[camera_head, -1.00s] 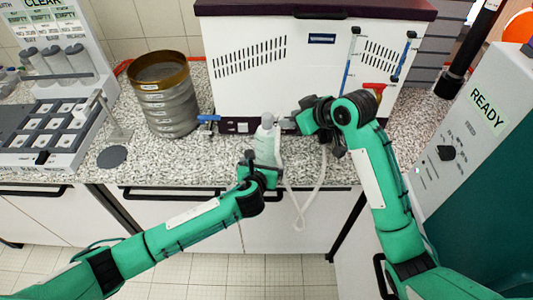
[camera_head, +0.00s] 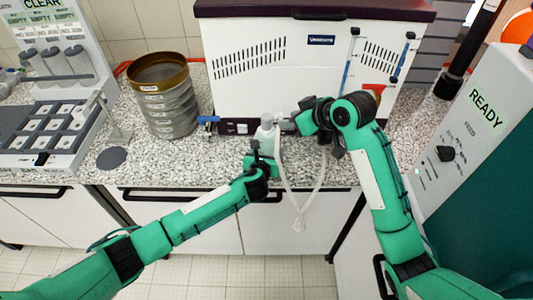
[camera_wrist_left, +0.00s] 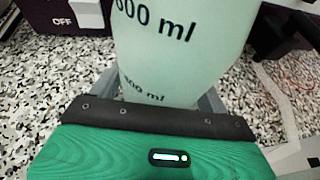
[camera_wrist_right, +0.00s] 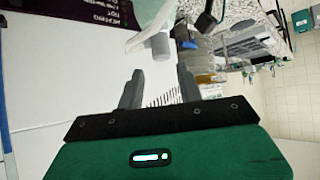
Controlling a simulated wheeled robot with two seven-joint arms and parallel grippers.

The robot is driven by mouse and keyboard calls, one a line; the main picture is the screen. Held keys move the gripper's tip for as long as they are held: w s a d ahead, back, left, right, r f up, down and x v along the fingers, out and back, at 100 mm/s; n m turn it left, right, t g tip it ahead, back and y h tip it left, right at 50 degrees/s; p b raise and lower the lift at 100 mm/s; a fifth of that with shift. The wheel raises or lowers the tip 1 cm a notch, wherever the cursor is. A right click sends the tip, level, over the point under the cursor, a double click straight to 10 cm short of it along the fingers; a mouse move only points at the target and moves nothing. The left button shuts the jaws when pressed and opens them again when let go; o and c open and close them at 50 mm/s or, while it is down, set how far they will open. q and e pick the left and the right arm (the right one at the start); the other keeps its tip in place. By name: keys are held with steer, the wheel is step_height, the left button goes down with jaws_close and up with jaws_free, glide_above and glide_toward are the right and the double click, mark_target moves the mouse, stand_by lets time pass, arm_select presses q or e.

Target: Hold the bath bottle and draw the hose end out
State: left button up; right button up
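The bath bottle (camera_head: 265,139), pale green with a whitish cap, stands at the front of the white machine. In the left wrist view the bottle (camera_wrist_left: 180,45) shows "600 ml" markings. My left gripper (camera_head: 262,163) is at the bottle, with a finger on either side; whether they press on it is unclear. A pale hose (camera_head: 297,212) loops from beside the bottle below the counter edge and back up towards my right gripper. Its end in the bottle is not visible.
The white machine (camera_head: 260,65) stands close behind both grippers. A blue-handled tap (camera_head: 208,121) and a sieve stack (camera_head: 168,105) are to the left. A grey READY unit (camera_head: 465,130) is at right. The speckled counter (camera_head: 205,160) is clear left of the bottle.

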arm_select(q)
steer(key=c, duration=0.7)
steer(key=shift+c, duration=1.1)
arm_select(e)
steer(key=shift+o, duration=1.8)
steer(key=shift+a, duration=0.1)
steer(key=w+a+n+g+h, duration=0.2)
steer(key=a+n+g, duration=0.3)
steer(key=a+n, duration=0.45)
step_height(320, 180, up, 2)
steer(key=n+g+h, duration=0.2)
steer(key=n+h, duration=0.3)
steer(key=n, duration=0.3)
glide_above(267, 116)
steer(key=shift+s+a+r, duration=0.1)
steer(key=shift+s+a, duration=0.1)
steer(key=shift+a, duration=0.2)
steer(key=shift+w+d+r+n, duration=0.25)
steer(key=shift+d+r, duration=0.1)
steer(key=shift+d, duration=0.05)
